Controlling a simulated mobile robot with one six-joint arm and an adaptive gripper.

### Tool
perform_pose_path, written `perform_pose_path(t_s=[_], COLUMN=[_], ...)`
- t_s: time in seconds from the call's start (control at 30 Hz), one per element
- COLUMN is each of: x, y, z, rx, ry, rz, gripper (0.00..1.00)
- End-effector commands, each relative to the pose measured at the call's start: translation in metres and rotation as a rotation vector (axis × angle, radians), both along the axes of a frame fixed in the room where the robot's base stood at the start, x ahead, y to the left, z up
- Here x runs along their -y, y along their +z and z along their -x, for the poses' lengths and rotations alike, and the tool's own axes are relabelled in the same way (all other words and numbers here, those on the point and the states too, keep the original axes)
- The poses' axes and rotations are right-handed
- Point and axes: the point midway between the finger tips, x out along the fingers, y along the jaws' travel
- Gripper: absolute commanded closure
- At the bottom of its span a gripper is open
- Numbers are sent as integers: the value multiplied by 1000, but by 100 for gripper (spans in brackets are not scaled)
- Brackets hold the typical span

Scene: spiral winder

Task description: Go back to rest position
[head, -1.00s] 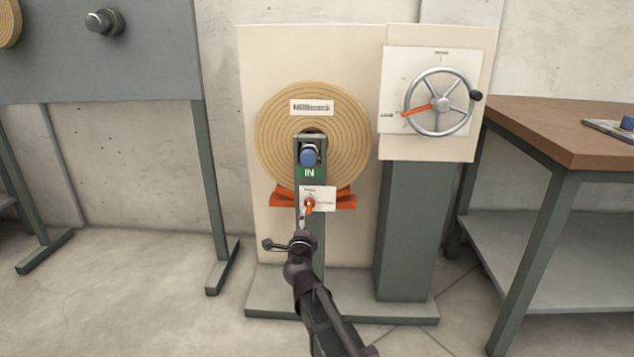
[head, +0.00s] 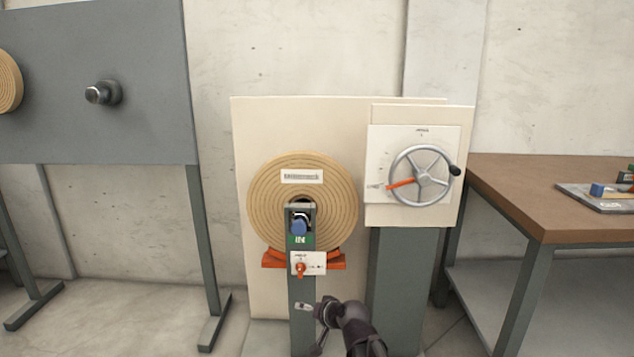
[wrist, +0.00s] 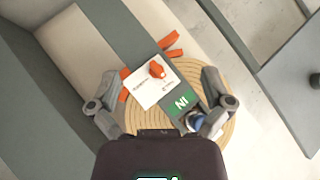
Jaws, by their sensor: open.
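My gripper (head: 316,308) is low in the head view, in front of the green post below the small switch plate, and holds nothing. In the wrist view my gripper (wrist: 160,110) shows its two fingers spread apart. Between and beyond them are the white switch plate (wrist: 143,93) with its orange knob (wrist: 157,70) and the green IN label (wrist: 182,103). The tan spiral coil (head: 262,205) is on the cream panel (head: 245,140). The blue piece (head: 299,226) sits in the post at the coil's centre; in the wrist view a finger partly hides it.
A handwheel (head: 421,176) with an orange pointer is on the panel's right side. A wooden-topped table (head: 500,190) stands at right, carrying a tray (head: 590,204). A grey board (head: 150,130) with a knob stands at left. Open floor lies between board and winder.

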Motion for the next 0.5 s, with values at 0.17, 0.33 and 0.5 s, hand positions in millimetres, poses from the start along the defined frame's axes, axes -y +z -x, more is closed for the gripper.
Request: perform_pose_path(t_s=[0.17,0.33,0.5], x=[43,91,129], y=[-5,-11,-11], z=[38,77,110], rx=[-166,-346,-498], ry=[70,109,122], rz=[198,377,501], gripper=[0,0,0])
